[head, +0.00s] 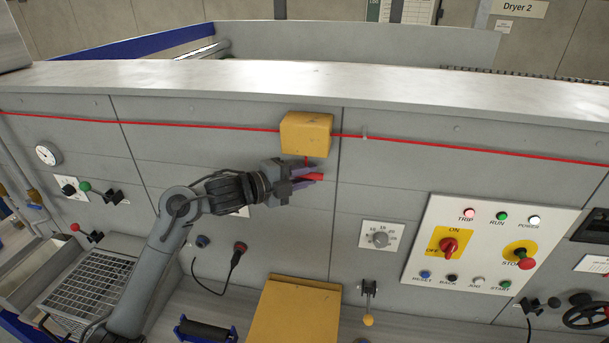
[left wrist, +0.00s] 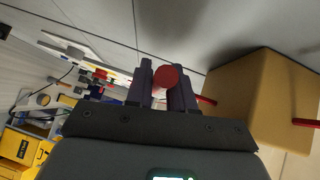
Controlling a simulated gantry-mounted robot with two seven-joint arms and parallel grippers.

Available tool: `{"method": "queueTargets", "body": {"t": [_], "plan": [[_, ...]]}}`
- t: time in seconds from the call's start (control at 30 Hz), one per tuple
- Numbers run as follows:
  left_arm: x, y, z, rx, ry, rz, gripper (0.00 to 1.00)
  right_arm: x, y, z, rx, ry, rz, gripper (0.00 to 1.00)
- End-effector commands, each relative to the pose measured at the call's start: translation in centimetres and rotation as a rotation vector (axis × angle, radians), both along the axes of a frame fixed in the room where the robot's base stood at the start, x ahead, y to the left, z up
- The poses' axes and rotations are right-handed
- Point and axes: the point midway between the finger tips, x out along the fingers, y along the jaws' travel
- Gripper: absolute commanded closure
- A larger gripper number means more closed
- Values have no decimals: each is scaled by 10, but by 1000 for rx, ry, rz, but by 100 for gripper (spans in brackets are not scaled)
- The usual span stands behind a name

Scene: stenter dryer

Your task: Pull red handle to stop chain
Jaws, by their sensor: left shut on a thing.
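The red handle (head: 314,177) hangs just below a yellow box (head: 306,134) on the grey machine panel, where a red cord (head: 400,142) runs along. My left gripper (head: 308,179) is shut on the red handle, its fingers on either side of it. In the left wrist view the round red end of the handle (left wrist: 166,77) shows between the two dark fingers (left wrist: 163,88). The yellow box (left wrist: 262,100) is close beside the fingers there. My right gripper is not in view.
A white control panel (head: 483,246) with lamps, a red switch and a stop button is at right. A metal ledge (head: 300,85) runs above. A grid rack (head: 85,275) is at lower left.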

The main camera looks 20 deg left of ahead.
Motion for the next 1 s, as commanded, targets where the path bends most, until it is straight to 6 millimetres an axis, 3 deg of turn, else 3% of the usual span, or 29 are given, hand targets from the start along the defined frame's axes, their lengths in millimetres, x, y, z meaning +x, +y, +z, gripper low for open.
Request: {"method": "queueTargets", "body": {"t": [0.17, 0.37, 0.67, 0.7, 0.8, 1.0], "plan": [[0, 0, -3, 1, 1, 0, 100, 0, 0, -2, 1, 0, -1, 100], [0, 1, -27, 1, 2, 1, 100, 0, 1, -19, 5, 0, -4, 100], [0, 0, -27, 0, 4, 1, 100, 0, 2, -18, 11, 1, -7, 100], [0, 0, -28, 1, 4, 1, 72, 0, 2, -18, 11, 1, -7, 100], [0, 0, -28, 1, 4, 1, 58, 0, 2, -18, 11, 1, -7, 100], [0, 0, -28, 1, 4, 1, 58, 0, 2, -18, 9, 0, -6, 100]]}}
